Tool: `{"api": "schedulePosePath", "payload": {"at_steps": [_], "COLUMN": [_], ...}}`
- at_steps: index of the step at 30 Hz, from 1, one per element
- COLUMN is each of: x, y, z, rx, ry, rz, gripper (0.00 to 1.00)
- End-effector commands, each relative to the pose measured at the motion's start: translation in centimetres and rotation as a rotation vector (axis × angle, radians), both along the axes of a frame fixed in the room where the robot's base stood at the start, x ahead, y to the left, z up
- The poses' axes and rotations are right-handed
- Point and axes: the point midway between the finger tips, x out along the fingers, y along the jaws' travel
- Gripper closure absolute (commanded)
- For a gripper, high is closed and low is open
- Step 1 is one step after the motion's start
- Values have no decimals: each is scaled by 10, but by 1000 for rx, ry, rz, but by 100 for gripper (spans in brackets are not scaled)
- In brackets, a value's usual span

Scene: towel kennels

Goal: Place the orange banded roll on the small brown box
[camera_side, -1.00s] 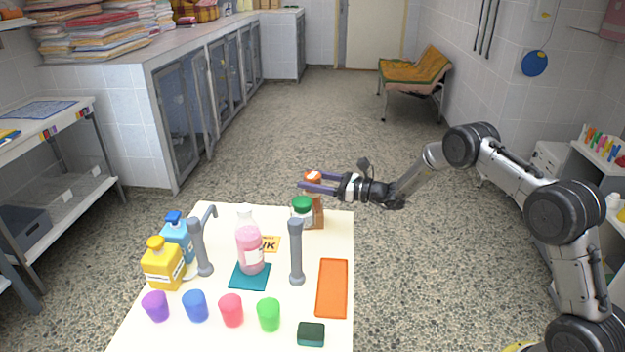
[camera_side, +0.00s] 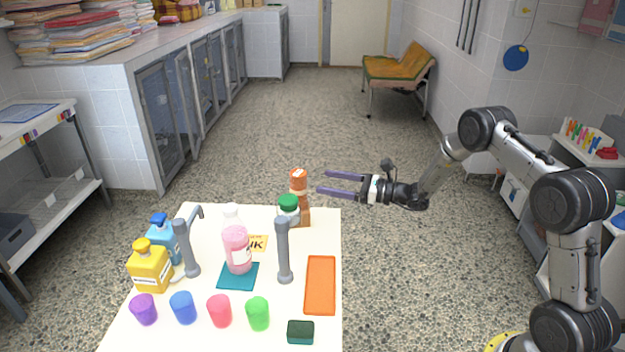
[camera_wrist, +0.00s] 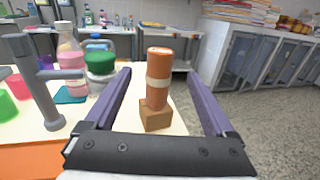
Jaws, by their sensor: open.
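The orange banded roll (camera_side: 299,184) stands upright on the small brown box (camera_side: 305,217) near the far right corner of the white table. The wrist view also shows the roll (camera_wrist: 158,80), with a pale band around it, resting on the top of the brown box (camera_wrist: 156,116). My gripper (camera_side: 320,182) is open and empty, its two purple fingers level and pointing left. The fingertips are just right of the roll and apart from it. In the side view a green-capped jar (camera_side: 289,208) hides part of the box.
Two grey posts (camera_side: 284,250) stand on the white table (camera_side: 215,345). A pink bottle (camera_side: 237,248) stands between them. Yellow (camera_side: 150,266) and blue (camera_side: 163,240) bottles are at the left. Several coloured cups line the front. An orange tray (camera_side: 320,285) lies at the right. The floor right of the table is clear.

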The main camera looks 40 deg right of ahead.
Motion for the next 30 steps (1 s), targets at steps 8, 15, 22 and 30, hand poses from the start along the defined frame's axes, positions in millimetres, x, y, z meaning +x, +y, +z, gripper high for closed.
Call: {"api": "schedulePosePath", "payload": {"at_steps": [8,15,22,30], "x": [-23,-26,-81,-230], "y": [-14,-4,92,165], "z": [0,10,82,129], "rx": [-1,-31,-375,-1041], "ry": [0,-9,-85,-271], "rz": [0,39,408,925], "gripper": [11,11,11,11]}}
